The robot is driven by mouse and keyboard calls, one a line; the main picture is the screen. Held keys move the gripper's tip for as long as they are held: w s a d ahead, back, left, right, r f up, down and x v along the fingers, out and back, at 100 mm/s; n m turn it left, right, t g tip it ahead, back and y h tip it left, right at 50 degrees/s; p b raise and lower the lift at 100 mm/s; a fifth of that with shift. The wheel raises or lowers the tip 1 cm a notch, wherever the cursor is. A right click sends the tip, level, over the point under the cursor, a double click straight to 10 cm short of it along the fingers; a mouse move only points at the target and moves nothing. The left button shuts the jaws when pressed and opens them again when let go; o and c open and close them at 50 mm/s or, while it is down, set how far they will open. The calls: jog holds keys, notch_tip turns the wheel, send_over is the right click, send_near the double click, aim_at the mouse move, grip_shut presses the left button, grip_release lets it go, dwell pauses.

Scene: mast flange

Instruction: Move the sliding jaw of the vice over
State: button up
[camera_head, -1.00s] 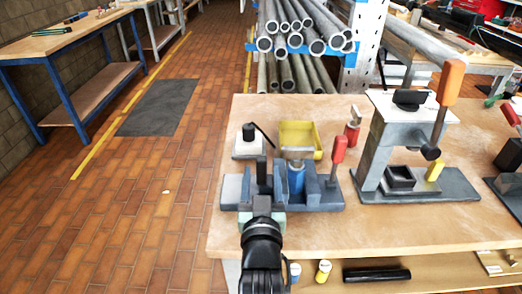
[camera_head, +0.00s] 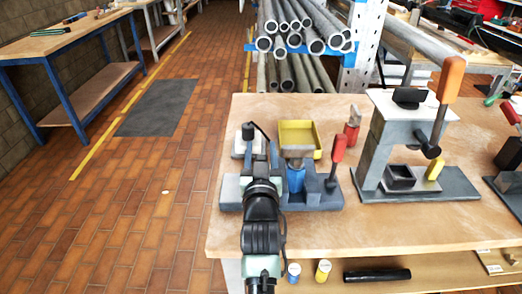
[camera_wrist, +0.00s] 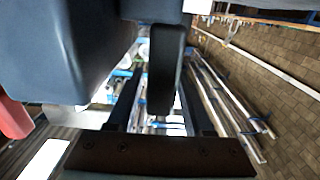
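The vice (camera_head: 325,200) is on the bench, a blue-grey body with a blue cylinder (camera_head: 296,180) standing in it and a red-handled lever (camera_head: 338,150) at its right. The sliding jaw is mostly hidden by my arm in the head view. In the wrist view, which looks upside down, a blue-grey block (camera_wrist: 152,8), apparently the sliding jaw, carries a dark post (camera_wrist: 165,70). My gripper (camera_wrist: 163,100) is open, with one dark finger on each side of the post and gaps visible. A larger blue-grey block (camera_wrist: 60,45) of the vice is close at left.
A yellow tray (camera_head: 300,135) and a small dark-topped device (camera_head: 244,138) stand behind the vice. A red-topped item (camera_head: 352,128) and a lever press (camera_head: 410,140) stand to the right. A pipe rack (camera_head: 300,45) is behind the bench. The floor at left is open.

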grip_shut()
dwell(1.2)
